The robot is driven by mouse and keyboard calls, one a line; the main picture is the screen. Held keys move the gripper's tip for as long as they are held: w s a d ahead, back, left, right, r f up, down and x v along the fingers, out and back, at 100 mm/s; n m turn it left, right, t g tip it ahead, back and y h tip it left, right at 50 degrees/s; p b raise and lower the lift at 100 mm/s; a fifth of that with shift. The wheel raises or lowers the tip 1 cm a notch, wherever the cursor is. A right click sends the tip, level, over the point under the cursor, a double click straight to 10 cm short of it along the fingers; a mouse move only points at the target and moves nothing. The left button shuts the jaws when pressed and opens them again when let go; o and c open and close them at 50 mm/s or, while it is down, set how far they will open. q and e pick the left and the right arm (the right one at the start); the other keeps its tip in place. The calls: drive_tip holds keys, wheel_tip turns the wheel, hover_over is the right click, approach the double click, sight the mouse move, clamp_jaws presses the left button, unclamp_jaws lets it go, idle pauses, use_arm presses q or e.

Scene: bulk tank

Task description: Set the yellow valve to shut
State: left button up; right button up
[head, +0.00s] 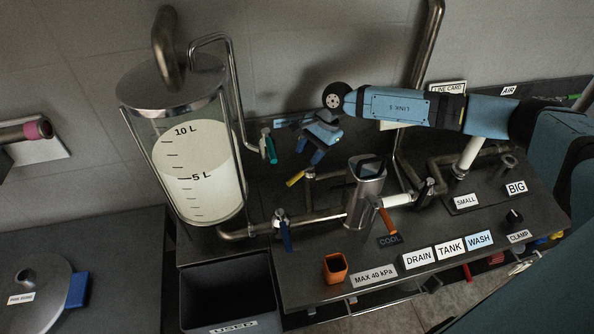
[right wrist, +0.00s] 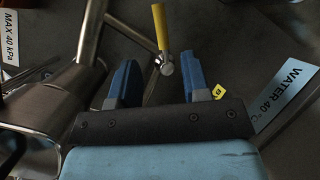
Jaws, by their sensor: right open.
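The yellow valve has a slim yellow lever (head: 296,178) in the head view, on the pipework right of the glass tank. It slants down to the left, just below my right gripper (head: 311,151). In the right wrist view the yellow lever (right wrist: 160,26) points up, away from my right gripper (right wrist: 160,80). Its round metal pivot (right wrist: 165,65) shows between the two blue fingertips. The fingers are open and empty, apart from the lever; the height gap is hard to judge. My left gripper is not in view.
The glass tank (head: 202,173) stands left. A teal lever (head: 269,146), a blue lever (head: 284,234) and an orange lever (head: 387,221) are nearby. A metal housing (head: 364,192) stands close right of the valve. An orange cup (head: 335,268) is at the front.

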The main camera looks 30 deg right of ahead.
sight(296, 177)
drive_tip(key=p+x, duration=0.1)
drive_tip(key=x, duration=0.7)
drive_tip(key=shift+f, duration=0.25)
clamp_jaws()
